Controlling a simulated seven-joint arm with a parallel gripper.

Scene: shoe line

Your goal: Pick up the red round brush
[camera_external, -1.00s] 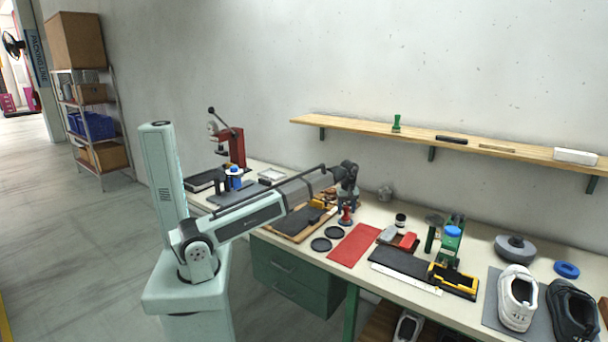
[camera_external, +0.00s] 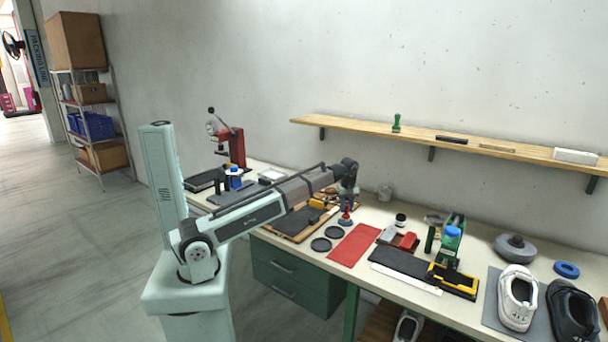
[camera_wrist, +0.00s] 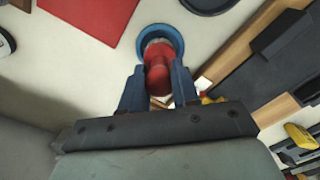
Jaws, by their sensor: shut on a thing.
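The red round brush (camera_wrist: 158,75) stands between the two blue fingers of my gripper (camera_wrist: 157,85) in the wrist view. My gripper is shut on its red upper part. A blue ring-shaped base (camera_wrist: 172,33) shows around or beneath the brush. In the external view the red brush (camera_external: 346,214) is small and upright below my gripper (camera_external: 346,205), near the middle of the bench. The fingertips are too small there to make out their contact.
A red mat (camera_external: 354,245) lies in front and to the right. A wooden-edged board with tools (camera_external: 297,224) lies left of the brush.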

